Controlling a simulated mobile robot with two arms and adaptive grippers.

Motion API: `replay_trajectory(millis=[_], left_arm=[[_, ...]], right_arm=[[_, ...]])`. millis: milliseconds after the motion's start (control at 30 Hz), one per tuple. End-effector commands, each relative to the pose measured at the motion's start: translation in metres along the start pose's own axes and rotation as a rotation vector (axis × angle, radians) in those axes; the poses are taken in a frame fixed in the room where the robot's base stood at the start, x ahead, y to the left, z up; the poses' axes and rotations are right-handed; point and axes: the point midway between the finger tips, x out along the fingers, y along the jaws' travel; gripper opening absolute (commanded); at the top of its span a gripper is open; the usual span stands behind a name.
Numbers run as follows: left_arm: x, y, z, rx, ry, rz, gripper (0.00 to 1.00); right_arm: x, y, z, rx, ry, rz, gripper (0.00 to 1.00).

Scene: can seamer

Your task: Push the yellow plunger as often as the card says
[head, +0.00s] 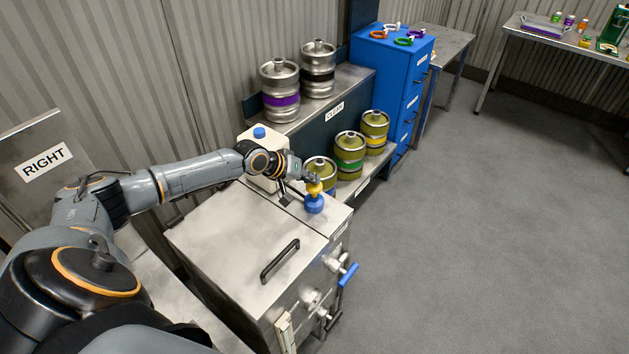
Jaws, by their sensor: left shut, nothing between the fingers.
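The yellow plunger (315,188) stands upright on a round blue base (314,205) at the back right of a steel cabinet top (235,222). My left gripper (308,178) is shut and empty at the top of the plunger. Its fingers look to be touching the plunger or just above it; I cannot tell which. I cannot make out a card with a number in this view. My right gripper is not in view.
A white container with a blue cap (260,140) stands behind my left forearm. A black handle (280,261) rises from the cabinet top, and a blue lever (348,274) sticks out at its side. Kegs (280,90) stand on shelves behind. The floor at right is clear.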

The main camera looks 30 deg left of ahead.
Motion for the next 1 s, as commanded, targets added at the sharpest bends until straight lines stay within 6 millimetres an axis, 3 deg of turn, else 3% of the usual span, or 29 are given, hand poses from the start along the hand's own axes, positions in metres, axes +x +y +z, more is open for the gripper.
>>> replay_trajectory(millis=[533, 1000], left_arm=[[-0.04, 0.029, -0.029, 0.001, 0.001, 0.001, 0.0], [-0.04, 0.029, -0.029, 0.001, 0.001, 0.001, 0.0]], right_arm=[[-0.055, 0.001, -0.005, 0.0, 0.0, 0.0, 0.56], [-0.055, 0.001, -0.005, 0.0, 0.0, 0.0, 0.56]])
